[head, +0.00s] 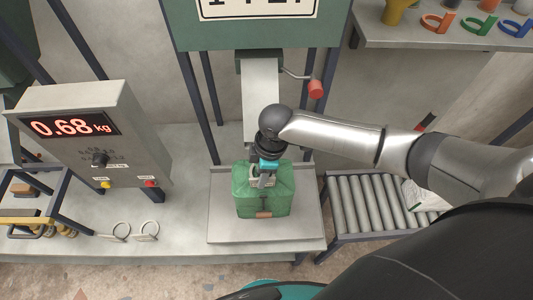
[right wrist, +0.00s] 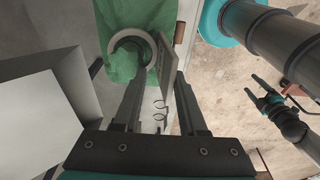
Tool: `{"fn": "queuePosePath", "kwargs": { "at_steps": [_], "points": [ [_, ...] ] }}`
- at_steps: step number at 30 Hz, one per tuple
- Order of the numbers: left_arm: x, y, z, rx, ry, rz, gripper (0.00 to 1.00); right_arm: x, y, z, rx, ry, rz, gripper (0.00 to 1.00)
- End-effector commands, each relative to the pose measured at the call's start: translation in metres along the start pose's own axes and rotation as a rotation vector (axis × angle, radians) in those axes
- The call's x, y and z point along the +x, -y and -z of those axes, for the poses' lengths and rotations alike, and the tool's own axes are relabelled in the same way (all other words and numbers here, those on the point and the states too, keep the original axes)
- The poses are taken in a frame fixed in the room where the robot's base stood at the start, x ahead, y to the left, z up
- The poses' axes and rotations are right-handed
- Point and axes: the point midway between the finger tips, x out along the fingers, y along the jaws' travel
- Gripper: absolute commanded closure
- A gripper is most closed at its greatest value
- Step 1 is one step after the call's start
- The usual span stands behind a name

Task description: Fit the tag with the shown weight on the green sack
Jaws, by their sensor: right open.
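The green sack (head: 262,192) stands on a grey platform under the chute. A pale ring (right wrist: 131,48) sits at the sack's green neck, with green cloth showing inside it; a flat grey-beige tag plate (right wrist: 166,62) is beside it, edge-on, its marking unreadable. My right gripper (head: 263,180) is over the sack's top, pointing down. In the right wrist view it is open (right wrist: 158,85), with its fingers apart near the ring and plate. The scale display (head: 70,126) reads 0.68 kg. My left gripper (right wrist: 256,92) shows small at the right of the wrist view; its jaw state is unclear.
Two ring tags (head: 118,231) (head: 147,231) lie on the bench left of the platform (head: 220,233). A roller conveyor (head: 365,205) lies to the right. A red-knobbed lever (head: 315,89) sticks out beside the chute (head: 261,95).

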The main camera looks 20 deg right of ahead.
Motion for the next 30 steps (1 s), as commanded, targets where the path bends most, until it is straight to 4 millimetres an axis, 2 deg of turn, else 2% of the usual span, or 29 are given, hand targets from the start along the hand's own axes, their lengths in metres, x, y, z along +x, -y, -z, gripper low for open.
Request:
{"fn": "queuePosePath", "kwargs": {
  "at_steps": [12, 15, 21, 30],
  "points": [
    [-0.008, 0.0, 0.001, 0.0, 0.0, 0.0, 0.26, -0.094, -0.001, 0.0, -0.002, -0.001, -0.006, 0.57],
    [-0.009, 0.0, 0.001, 0.0, 0.0, 0.0, 0.26, -0.112, -0.001, 0.0, -0.002, -0.001, -0.004, 0.57],
    [-0.01, 0.0, 0.001, 0.0, -0.001, 0.0, 0.26, -0.133, 0.0, 0.0, 0.0, 0.0, -0.001, 0.57],
    [-0.01, 0.0, 0.001, 0.0, -0.001, 0.0, 0.26, -0.137, 0.001, 0.0, 0.0, 0.0, 0.0, 0.57]
  ]
}}
